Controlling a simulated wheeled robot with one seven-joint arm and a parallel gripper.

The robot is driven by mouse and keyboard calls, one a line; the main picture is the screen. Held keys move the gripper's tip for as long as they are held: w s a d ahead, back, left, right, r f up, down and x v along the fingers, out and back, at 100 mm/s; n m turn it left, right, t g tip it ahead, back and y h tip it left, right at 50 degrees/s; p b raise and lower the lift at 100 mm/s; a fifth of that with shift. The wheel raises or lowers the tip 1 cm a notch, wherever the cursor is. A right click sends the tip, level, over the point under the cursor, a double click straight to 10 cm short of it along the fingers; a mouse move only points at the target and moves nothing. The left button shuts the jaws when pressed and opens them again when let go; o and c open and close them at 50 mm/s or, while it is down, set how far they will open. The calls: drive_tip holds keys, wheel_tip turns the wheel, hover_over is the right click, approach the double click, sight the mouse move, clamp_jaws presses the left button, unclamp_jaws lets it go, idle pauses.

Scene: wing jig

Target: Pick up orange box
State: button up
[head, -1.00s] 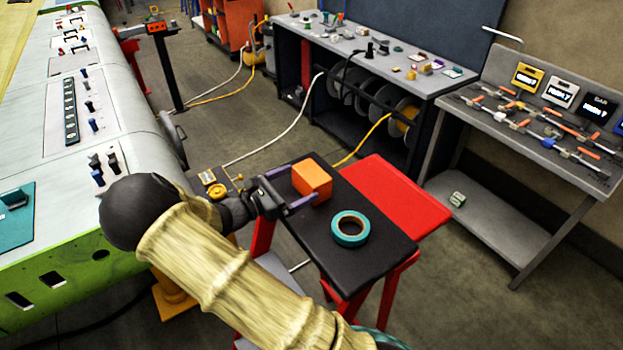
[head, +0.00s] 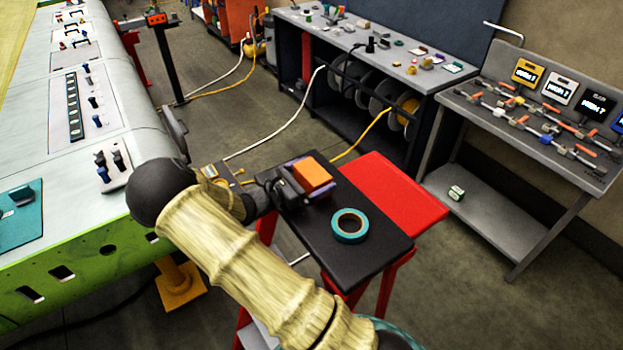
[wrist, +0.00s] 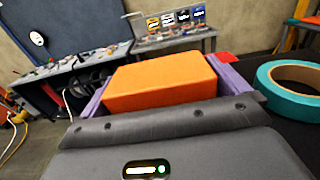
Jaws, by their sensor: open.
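The orange box (head: 312,176) sits on the black top of a small red-legged stand (head: 350,262). It also shows in the wrist view (wrist: 161,82), close in front of the gripper's palm. My gripper (head: 308,178) is around the box, with one purple finger on each side of it. In the wrist view the fingers (wrist: 160,88) show left and right of the box. The jaws are open; whether either finger touches the box I cannot tell. The box's lower part is hidden by the gripper in the head view.
A teal tape roll (head: 350,226) lies on the black top, right of the box. A red surface (head: 392,192) adjoins behind. A grey workbench (head: 385,50) and a tool rack (head: 545,130) stand further back. A long white-green wing panel (head: 60,215) fills the left.

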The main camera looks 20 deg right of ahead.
sight(313, 171)
drive_tip(key=c, duration=0.8)
drive_tip(key=shift+w+r, duration=0.1)
wheel_tip(313, 171, up, 10)
drive_tip(key=b, duration=0.3)
drive_tip(key=shift+w, duration=0.1)
drive_tip(key=shift+s+d, duration=0.1)
drive_tip(key=shift+s, duration=0.1)
